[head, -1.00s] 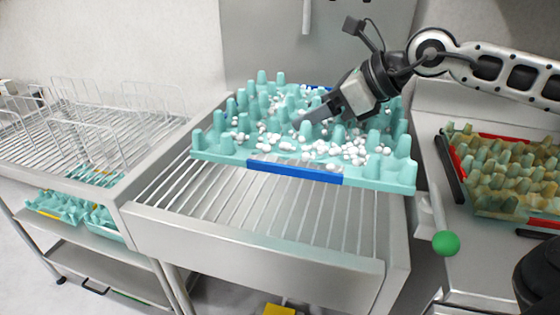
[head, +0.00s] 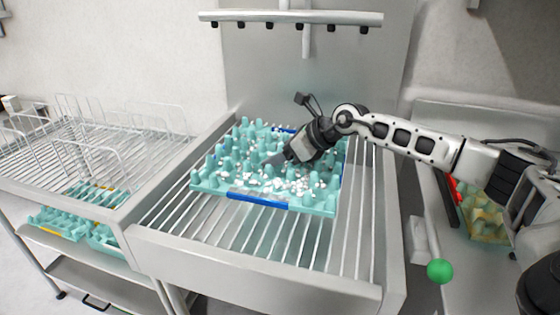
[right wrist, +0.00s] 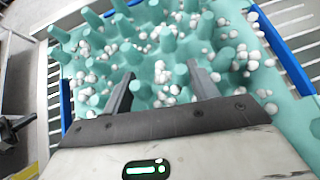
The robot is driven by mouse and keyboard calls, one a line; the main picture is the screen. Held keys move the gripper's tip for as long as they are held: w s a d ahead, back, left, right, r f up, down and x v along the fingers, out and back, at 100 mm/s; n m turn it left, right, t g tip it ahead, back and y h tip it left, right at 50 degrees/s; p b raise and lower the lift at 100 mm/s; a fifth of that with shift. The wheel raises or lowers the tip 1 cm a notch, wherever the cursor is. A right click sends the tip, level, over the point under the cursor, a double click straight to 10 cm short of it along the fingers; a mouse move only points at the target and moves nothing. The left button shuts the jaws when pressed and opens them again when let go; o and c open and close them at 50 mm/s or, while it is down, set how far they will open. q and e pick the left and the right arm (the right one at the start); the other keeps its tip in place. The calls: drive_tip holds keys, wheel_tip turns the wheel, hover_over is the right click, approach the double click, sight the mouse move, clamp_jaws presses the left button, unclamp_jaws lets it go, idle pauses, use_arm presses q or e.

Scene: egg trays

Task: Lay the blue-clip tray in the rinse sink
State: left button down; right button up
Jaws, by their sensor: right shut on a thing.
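The teal egg tray (head: 208,181) has a blue clip (head: 258,200) on its front edge, a second blue clip at the back, and many small white bits among its pegs. It lies level over the wire bars of the rinse sink (head: 250,262); whether it touches the bars I cannot tell. My right gripper (head: 276,161) reaches down from the right into the tray's middle and is shut on it. In the right wrist view the fingers (right wrist: 158,76) straddle a peg of the tray (right wrist: 175,78). My left gripper is out of view.
A spray bar (head: 290,18) hangs above the sink's back. A wire drying rack (head: 100,150) stands at left, with more teal trays (head: 65,220) below. At right, a red-clip tray (head: 484,218) lies on a counter near a green ball knob (head: 440,271).

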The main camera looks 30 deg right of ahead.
drive_tip(key=shift+f, duration=1.05)
drive_tip(key=shift+f, duration=0.25)
drive_tip(key=o, duration=1.2)
